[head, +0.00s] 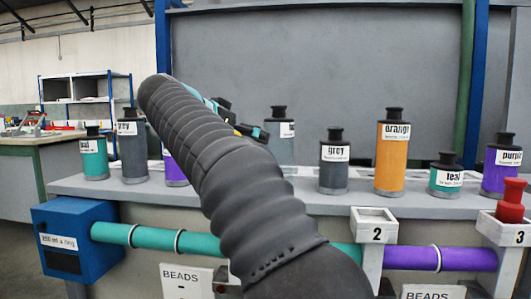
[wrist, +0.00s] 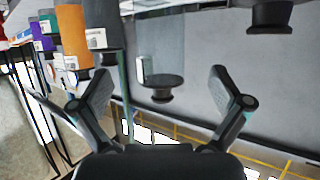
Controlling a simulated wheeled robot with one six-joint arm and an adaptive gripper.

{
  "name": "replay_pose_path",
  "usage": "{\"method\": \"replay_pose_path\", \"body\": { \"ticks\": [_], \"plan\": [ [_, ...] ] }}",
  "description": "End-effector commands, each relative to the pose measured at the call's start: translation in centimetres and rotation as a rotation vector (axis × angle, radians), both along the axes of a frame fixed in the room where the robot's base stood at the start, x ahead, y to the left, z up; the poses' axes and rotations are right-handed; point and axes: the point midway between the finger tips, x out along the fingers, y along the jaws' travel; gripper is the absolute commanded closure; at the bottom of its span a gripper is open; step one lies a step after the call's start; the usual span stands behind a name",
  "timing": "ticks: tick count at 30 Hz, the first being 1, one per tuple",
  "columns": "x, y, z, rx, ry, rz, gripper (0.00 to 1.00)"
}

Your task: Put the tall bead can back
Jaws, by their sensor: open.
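Several black-capped bead cans stand along the grey ledge (head: 300,190). The orange can (head: 391,155) is tall; a tall grey can (head: 131,155) is at the left. A greyish can (head: 281,128) stands further back, just right of my gripper. My gripper (head: 240,118) is mostly hidden behind my arm in the head view. In the wrist view my gripper (wrist: 162,73) is open and empty. A grey can with a black cap (wrist: 161,84) appears upside down between the fingers, beyond them. The orange can (wrist: 73,38) is at upper left. Which can is the tall bead can meant is unclear.
Also on the ledge are a teal can (head: 94,158), a shorter grey can (head: 334,168), another teal can (head: 446,178) and a purple can (head: 499,168). A red plug (head: 511,203) stands on block 3. Teal and purple pipes run below the ledge.

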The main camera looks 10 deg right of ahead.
Motion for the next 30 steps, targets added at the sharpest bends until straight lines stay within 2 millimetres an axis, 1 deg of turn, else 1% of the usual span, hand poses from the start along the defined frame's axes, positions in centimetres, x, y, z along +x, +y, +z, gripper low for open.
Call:
{"method": "replay_pose_path", "body": {
  "ticks": [8, 11, 14, 17, 20, 23, 24, 26, 27, 29, 30],
  "plan": [
    [-0.2, 0.1, 0.1, 0.000, 0.002, 0.001, 0.00],
    [-0.5, -0.6, -0.2, -0.002, 0.029, 0.015, 0.00],
    [-1.5, -2.2, -1.4, 0.000, 0.106, 0.064, 0.00],
    [-3.4, -4.3, -3.6, 0.006, 0.221, 0.141, 0.00],
    [-6.1, -6.3, -6.5, 0.023, 0.338, 0.235, 0.00],
    [-9.2, -8.0, -9.7, 0.048, 0.438, 0.329, 0.00],
    [-10.5, -8.5, -11.1, 0.059, 0.473, 0.365, 0.00],
    [-12.6, -9.1, -13.3, 0.080, 0.521, 0.422, 0.00],
    [-14.1, -9.5, -14.8, 0.094, 0.549, 0.459, 0.00],
    [-16.4, -9.9, -17.1, 0.117, 0.586, 0.512, 0.00],
    [-18.0, -10.1, -18.6, 0.133, 0.603, 0.547, 0.00]
  ]
}}
